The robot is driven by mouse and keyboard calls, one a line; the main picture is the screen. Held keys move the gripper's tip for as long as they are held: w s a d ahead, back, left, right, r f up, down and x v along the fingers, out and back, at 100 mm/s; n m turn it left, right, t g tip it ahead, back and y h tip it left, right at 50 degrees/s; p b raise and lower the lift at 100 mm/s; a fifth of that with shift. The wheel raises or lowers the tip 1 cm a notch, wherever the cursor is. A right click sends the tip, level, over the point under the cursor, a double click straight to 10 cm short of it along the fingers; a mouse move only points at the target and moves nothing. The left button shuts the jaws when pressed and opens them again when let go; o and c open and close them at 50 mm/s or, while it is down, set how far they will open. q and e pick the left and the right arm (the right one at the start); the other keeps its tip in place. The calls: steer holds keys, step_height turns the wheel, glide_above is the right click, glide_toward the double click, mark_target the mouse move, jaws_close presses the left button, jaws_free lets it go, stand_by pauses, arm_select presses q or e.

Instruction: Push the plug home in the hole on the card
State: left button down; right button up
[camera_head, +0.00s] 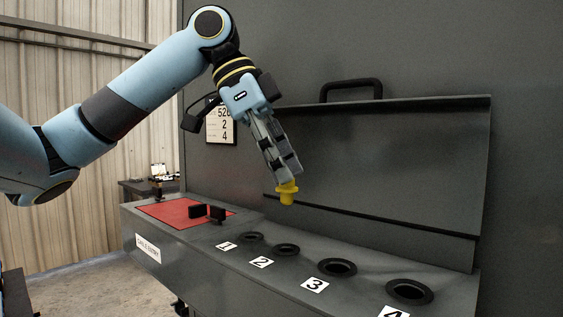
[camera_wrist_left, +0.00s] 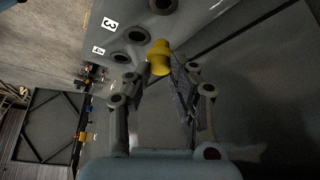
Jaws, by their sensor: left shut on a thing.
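A yellow plug (camera_head: 287,194) hangs in my left gripper (camera_head: 285,174), which is shut on it. The plug is clear of the panel, above the row of holes. In the left wrist view the yellow plug (camera_wrist_left: 158,58) sticks out past the fingertips (camera_wrist_left: 162,76). The sloping panel has hole 1 (camera_head: 252,237), hole 2 (camera_head: 286,249), hole 3 (camera_head: 337,268) and hole 4 (camera_head: 410,291), all looking empty. The card (camera_head: 222,124) on the back wall shows several digits, with 2 and 4 on its lower lines; my arm partly covers it. My right gripper is out of view.
A raised cover with a handle (camera_head: 351,86) stands behind the holes. A dark side table (camera_head: 135,188) stands at the far left.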

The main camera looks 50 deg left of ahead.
mark_target(279, 187)
arm_select(q)
steer(key=shift+f+b, duration=0.3)
steer(key=shift+f, duration=0.25)
steer(key=shift+f+b, duration=0.3)
steer(key=shift+f, duration=0.1)
steer(key=shift+f+b, duration=0.7)
steer(key=shift+f, duration=0.25)
steer(key=shift+f+b, duration=0.65)
steer(key=shift+f, duration=0.2)
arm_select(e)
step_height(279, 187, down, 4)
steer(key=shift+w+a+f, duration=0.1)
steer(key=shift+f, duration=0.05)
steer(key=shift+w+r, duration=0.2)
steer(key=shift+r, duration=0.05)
arm_select(q)
steer(key=shift+p, duration=0.65)
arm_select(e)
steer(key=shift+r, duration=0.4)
arm_select(q)
steer(key=shift+f+b, duration=1)
steer(key=shift+f, duration=0.45)
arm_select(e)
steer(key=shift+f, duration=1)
arm_select(q)
steer(key=shift+r, duration=0.15)
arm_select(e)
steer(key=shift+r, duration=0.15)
